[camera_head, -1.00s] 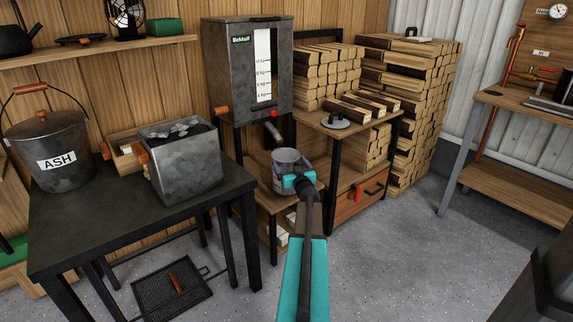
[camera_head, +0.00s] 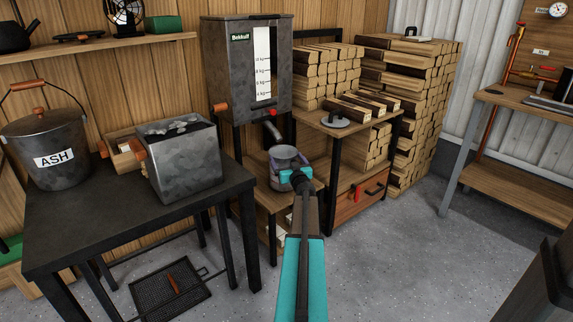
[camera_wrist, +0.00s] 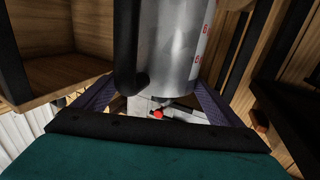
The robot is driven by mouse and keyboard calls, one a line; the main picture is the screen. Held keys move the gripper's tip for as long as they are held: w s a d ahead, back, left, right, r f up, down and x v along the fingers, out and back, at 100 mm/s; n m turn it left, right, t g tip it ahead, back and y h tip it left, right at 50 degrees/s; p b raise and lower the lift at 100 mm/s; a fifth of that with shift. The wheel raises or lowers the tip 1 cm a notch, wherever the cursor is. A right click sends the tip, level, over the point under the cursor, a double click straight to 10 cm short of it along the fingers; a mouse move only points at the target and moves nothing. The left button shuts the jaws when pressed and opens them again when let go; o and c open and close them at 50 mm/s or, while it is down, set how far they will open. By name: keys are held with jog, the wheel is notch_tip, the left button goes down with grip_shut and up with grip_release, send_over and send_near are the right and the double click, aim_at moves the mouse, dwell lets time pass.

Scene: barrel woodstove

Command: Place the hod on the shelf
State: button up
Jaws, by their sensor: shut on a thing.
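The hod, a grey metal cylinder (camera_head: 283,158), is below the spout of the hopper, over the low wooden shelf (camera_head: 264,196). I cannot tell whether it touches the shelf. In the wrist view the hod (camera_wrist: 178,45) shows red marks and a black handle on its side. My gripper (camera_head: 290,180) is shut on the hod from the near side. The dark jaws show on either side of it in the wrist view. The hod's base is hidden behind my gripper in the head view.
The grey hopper (camera_head: 245,65) stands just above the hod, its spout close by. A wooden bench top (camera_head: 352,122) with a round lid (camera_head: 336,120) is to the right. A dark table (camera_head: 100,215) with a square metal bin (camera_head: 180,165) is at left.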

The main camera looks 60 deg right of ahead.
jog(key=shift+f, duration=0.3)
jog(key=o, duration=1.5)
jog(key=shift+c, duration=0.2)
jog(key=shift+r, duration=0.1)
jog(key=shift+p+v, duration=0.35)
jog(key=shift+v, duration=0.9)
jog(key=p+v, duration=0.2)
jog(key=v, duration=0.7)
jog(key=shift+s+a+p, duration=0.15)
jog(key=shift+a+p, duration=0.1)
jog(key=shift+p, duration=0.1)
